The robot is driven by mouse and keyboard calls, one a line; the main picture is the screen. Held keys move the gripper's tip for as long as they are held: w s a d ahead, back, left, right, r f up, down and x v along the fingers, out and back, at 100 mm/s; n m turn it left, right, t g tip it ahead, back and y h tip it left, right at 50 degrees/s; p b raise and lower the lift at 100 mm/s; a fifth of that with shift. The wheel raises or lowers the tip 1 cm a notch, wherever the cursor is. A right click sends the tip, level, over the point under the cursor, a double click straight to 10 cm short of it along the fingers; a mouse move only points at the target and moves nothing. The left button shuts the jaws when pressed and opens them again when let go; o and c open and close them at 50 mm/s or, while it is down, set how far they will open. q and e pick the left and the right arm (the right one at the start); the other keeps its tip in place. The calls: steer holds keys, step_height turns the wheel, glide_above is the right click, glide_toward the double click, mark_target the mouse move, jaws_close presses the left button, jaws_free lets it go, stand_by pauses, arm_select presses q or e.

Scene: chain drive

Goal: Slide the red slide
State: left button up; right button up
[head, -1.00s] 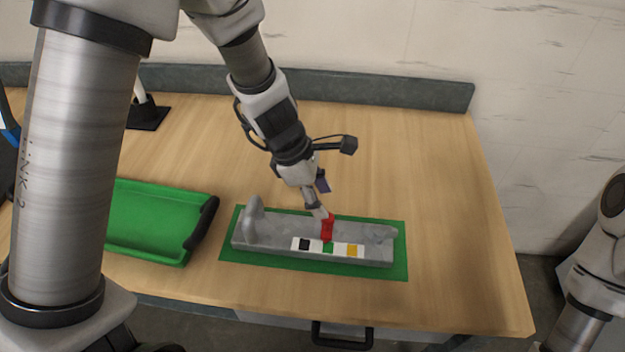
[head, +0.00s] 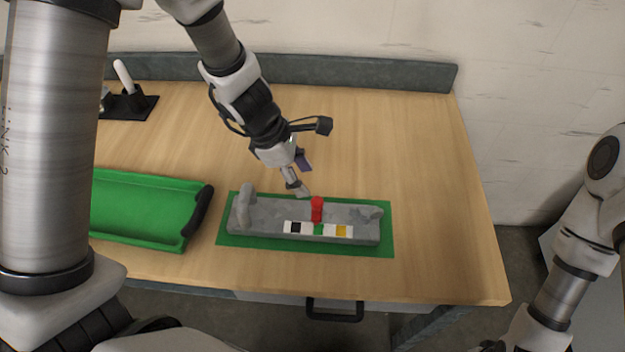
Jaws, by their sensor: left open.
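The red slide (head: 317,209) stands upright on the grey fixture (head: 270,216), behind the green patch of its marked strip (head: 320,229). The strip shows white, black, green and yellow patches. The fixture lies on a green mat (head: 385,245). My left gripper (head: 301,191) is open, just behind and to the left of the red slide, and looks apart from it. My right arm shows at the right edge, but its gripper is not in view.
A green tray (head: 150,207) with a dark end sits left of the mat. A black holder (head: 130,104) with a white-handled thing stands at the back left. The table is clear to the right and behind the fixture.

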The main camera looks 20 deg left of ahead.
mark_target(316, 200)
arm_select(q)
steer(key=b+x, duration=0.2)
steer(key=x, duration=0.6)
steer(key=shift+s+f+b, duration=0.15)
steer(key=shift+s+b, duration=0.05)
steer(key=shift+b, duration=0.15)
steer(key=shift+a, duration=0.1)
